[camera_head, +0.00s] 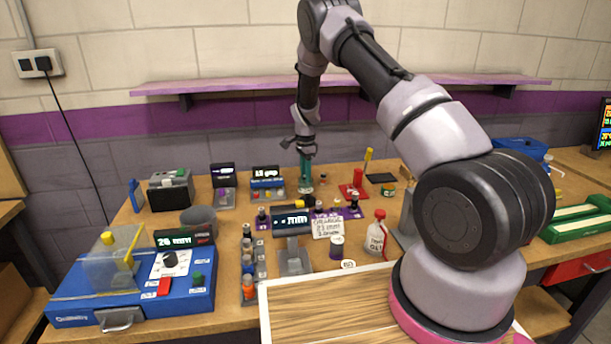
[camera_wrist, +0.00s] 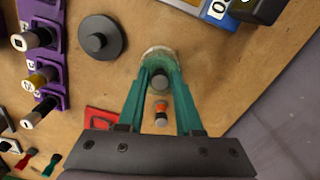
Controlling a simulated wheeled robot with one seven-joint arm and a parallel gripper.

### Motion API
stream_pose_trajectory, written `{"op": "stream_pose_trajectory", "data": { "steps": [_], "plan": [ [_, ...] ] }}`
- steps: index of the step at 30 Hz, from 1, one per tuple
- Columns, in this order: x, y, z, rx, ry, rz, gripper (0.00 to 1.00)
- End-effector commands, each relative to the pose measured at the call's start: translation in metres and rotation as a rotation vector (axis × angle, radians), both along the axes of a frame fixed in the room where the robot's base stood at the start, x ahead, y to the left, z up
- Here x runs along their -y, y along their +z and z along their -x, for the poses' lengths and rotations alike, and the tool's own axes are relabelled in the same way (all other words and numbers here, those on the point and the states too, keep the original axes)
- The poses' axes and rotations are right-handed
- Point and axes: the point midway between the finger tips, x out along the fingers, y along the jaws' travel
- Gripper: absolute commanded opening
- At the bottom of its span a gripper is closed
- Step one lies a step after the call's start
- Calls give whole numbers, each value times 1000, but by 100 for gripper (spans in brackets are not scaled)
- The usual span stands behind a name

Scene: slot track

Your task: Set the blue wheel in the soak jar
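My gripper (camera_wrist: 161,75) hangs over the back of the bench, its teal fingers pointing down; it also shows in the head view (camera_head: 305,175). The fingers are apart. A round thing with a pale rim (camera_wrist: 158,51) lies at the fingertips; it may be the soak jar, but I cannot tell for sure. A small dark round piece (camera_wrist: 160,82) shows between the fingers; whether they touch it is unclear. I see no clearly blue wheel in the wrist view. A small blue item (camera_head: 248,268) sits in the grey rack at front left; I cannot tell whether it is the wheel.
A small orange-banded cylinder (camera_wrist: 161,114) stands near the fingers. A dark grey disc (camera_wrist: 102,42) and a purple rack (camera_wrist: 53,58) of capped cylinders lie to the left in the wrist view. A red stand (camera_head: 353,190) and a display unit (camera_head: 266,183) flank the gripper.

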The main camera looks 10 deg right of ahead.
Motion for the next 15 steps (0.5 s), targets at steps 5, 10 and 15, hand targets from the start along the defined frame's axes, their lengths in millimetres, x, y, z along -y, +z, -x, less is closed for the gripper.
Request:
{"op": "stream_pose_trajectory", "data": {
  "steps": [5, 10, 15],
  "plan": [
    [0, 0, 0, 0, -1, 0, 62],
    [0, 6, 0, 1, -1, 0, 62],
    [0, 34, -1, 4, -1, -1, 62]
  ]
}}
